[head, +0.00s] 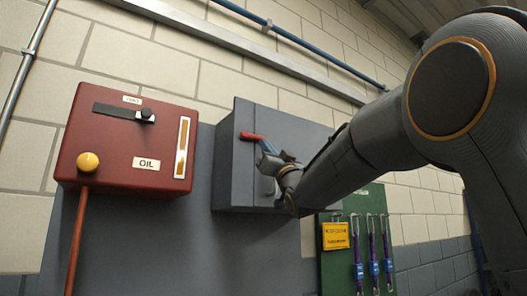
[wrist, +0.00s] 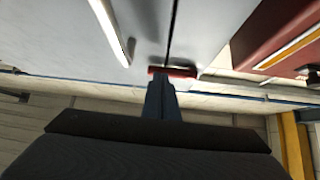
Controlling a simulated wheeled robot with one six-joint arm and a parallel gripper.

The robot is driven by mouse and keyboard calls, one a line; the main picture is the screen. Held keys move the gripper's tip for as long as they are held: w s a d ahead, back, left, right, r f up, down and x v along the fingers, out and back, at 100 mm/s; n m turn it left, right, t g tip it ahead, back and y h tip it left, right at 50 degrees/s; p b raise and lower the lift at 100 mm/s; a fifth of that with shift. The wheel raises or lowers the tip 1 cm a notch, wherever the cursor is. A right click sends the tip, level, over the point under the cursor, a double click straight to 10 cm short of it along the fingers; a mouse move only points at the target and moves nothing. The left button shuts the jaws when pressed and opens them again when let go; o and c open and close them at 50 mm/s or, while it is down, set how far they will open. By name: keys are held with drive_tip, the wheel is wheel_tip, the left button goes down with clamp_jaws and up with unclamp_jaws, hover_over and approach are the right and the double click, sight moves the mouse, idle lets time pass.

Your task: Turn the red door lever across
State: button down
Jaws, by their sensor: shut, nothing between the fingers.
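The red door lever (head: 252,137) is on the front of a grey wall cabinet (head: 240,180) in the head view, lying roughly sideways near the door's upper left. In the wrist view the red lever (wrist: 178,71) lies across the dark gap between two door panels. My gripper (head: 266,148) is shut and empty, with its blue-grey fingers at or very near the lever's right part. In the wrist view the fingers (wrist: 160,90) reach up to the lever and cover part of its lower side. I cannot tell whether they touch it.
A red oil box (head: 125,140) with a yellow knob (head: 88,162) hangs left of the cabinet. A green board (head: 348,240) with purple tools and a yellow sign is below right. A pale bar handle (wrist: 112,30) is on the door in the wrist view.

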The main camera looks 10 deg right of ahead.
drive_tip(key=b+v, duration=0.5)
drive_tip(key=v, duration=0.7)
drive_tip(key=shift+d+f+b, duration=0.15)
drive_tip(key=shift+d+b, duration=0.15)
drive_tip(key=shift+b, duration=0.05)
drive_tip(key=w+d+f+m+g+h, duration=0.15)
drive_tip(key=w+f+h, duration=0.25)
drive_tip(key=f, duration=0.5)
drive_tip(key=w+d+f+m+g+h, duration=0.1)
drive_tip(key=w+f+m+g+h, duration=0.15)
drive_tip(key=f, duration=0.65)
drive_tip(key=s+d+f+g+h, duration=0.1)
drive_tip(key=d+f+g+h, duration=0.15)
drive_tip(key=f, duration=0.85)
drive_tip(key=d+f+g+h, duration=0.1)
drive_tip(key=f+g, duration=0.3)
drive_tip(key=f, duration=0.7)
drive_tip(key=s+f+g, duration=0.3)
drive_tip(key=s+f, duration=0.3)
drive_tip(key=f, duration=0.4)
drive_tip(key=s+f+g, duration=0.4)
drive_tip(key=s+f, duration=0.2)
drive_tip(key=f, duration=0.3)
drive_tip(key=s+f+g, duration=0.3)
drive_tip(key=s+f, duration=0.2)
drive_tip(key=s, duration=0.5)
drive_tip(key=s+f+g, duration=0.4)
drive_tip(key=s+f, duration=0.2)
drive_tip(key=s, duration=0.4)
drive_tip(key=shift+f+h, duration=0.3)
